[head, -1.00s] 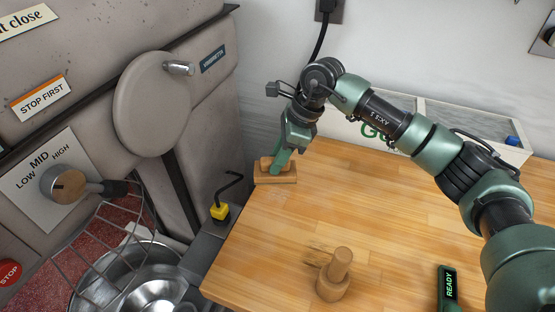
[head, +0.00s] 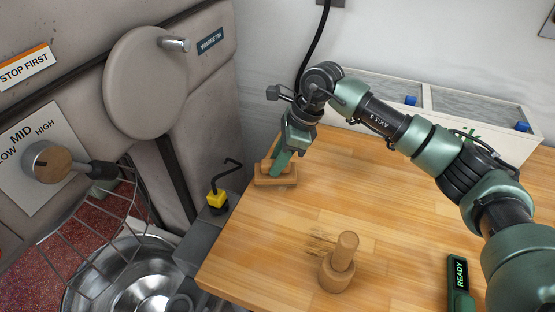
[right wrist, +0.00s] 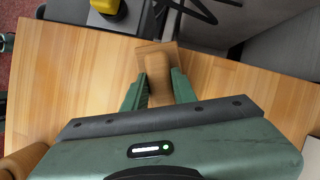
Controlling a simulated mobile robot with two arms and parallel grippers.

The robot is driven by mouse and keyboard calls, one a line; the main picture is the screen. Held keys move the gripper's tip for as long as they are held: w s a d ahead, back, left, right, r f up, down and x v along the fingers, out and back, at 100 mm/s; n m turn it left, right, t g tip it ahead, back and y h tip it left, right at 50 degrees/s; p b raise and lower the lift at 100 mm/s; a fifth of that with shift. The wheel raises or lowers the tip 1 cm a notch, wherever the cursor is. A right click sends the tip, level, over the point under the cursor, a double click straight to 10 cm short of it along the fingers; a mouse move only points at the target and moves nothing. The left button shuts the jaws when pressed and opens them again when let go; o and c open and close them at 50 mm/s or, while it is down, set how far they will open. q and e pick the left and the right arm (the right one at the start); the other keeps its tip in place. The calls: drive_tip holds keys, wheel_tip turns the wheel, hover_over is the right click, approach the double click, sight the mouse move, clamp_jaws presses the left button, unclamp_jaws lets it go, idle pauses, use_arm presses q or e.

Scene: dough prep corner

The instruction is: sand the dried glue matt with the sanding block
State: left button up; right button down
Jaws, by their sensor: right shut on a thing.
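The sanding block (head: 276,181) is a pale wooden block with a raised wooden grip, at the far left edge of the wooden table. My right gripper (head: 279,163) is shut on its grip. In the right wrist view the block (right wrist: 158,57) lies between the two green fingers (right wrist: 158,92). The block appears to rest flat on the table. Rough brownish streaks (head: 319,242) mark the table left of a wooden peg; I cannot tell whether they are the dried glue. My left gripper is not in view.
An upright wooden peg on a round base (head: 339,270) stands on the front of the table (head: 400,215). A green device reading READY (head: 459,284) lies at its right. A pale divided bin (head: 465,104) stands at the back. A mixer with metal bowl (head: 125,285) is left.

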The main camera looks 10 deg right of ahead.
drive_tip(key=shift+f+b, duration=0.6)
drive_tip(key=shift+s+d+r, duration=0.25)
drive_tip(key=shift+s+d, duration=0.3)
drive_tip(key=shift+d, duration=0.3)
drive_tip(key=shift+w+a+f+b, duration=0.15)
drive_tip(key=shift+w+a+b, duration=0.2)
drive_tip(key=shift+w+a, duration=0.45)
drive_tip(key=shift+s+a, duration=0.1)
drive_tip(key=shift+s, duration=0.05)
